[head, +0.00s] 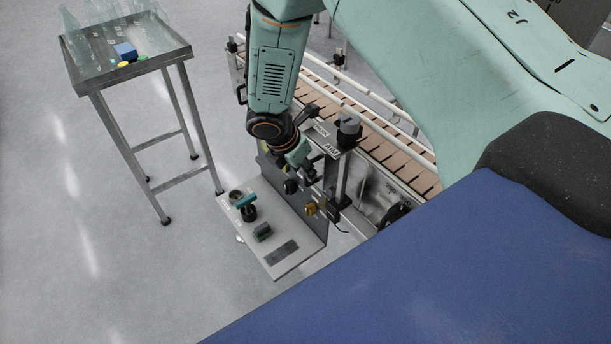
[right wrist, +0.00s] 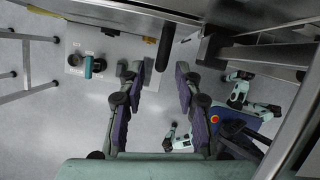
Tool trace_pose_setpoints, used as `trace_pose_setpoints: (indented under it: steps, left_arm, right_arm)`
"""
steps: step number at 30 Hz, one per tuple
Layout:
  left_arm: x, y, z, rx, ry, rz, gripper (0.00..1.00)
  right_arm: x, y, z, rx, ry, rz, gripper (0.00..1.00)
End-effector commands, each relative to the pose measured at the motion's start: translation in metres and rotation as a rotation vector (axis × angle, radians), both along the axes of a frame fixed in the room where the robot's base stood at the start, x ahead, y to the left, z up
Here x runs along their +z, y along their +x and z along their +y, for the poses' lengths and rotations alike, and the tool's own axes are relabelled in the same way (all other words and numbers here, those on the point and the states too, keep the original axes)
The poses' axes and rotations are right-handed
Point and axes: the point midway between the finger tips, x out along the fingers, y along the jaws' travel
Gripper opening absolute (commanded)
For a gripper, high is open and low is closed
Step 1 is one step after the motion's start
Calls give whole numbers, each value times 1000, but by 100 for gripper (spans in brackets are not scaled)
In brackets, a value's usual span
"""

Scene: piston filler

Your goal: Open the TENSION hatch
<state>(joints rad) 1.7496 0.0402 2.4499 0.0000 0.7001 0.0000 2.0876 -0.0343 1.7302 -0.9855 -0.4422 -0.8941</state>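My right gripper (head: 308,172) is at the upright panel of the machine beside the conveyor, partly hidden by its own wrist. In the right wrist view its two fingers (right wrist: 157,82) are spread apart with nothing between the pads. A black rod-like handle (right wrist: 166,42) shows just beyond the fingertips, between their lines; I see no clear contact. It hangs by a metal edge (right wrist: 120,12). No TENSION label is readable, so I cannot tell which part is the hatch. My left gripper is in neither view.
A control shelf (head: 284,257) with a teal-handled knob (head: 246,201) sticks out below the panel. A yellow knob (head: 311,208) is on the panel. The conveyor (head: 383,152) runs behind. Open floor lies between.

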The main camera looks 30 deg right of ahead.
Motion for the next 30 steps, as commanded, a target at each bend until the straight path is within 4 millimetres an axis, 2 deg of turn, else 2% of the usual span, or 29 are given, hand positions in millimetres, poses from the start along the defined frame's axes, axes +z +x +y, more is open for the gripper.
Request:
trace_pose_setpoints:
  steps: [3, 7, 19, 30]
  left_arm:
    - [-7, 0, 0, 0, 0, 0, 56]
    - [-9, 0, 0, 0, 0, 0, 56]
    - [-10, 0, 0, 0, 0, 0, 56]
    - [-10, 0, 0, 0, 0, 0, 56]
  right_arm:
    - [-20, 1, -6, -2, 2, 1, 34]
    - [-33, 3, -11, 0, 2, 1, 34]
    - [-39, 5, -14, 1, 2, -1, 34]
    - [-39, 4, -14, 1, 2, -1, 3]
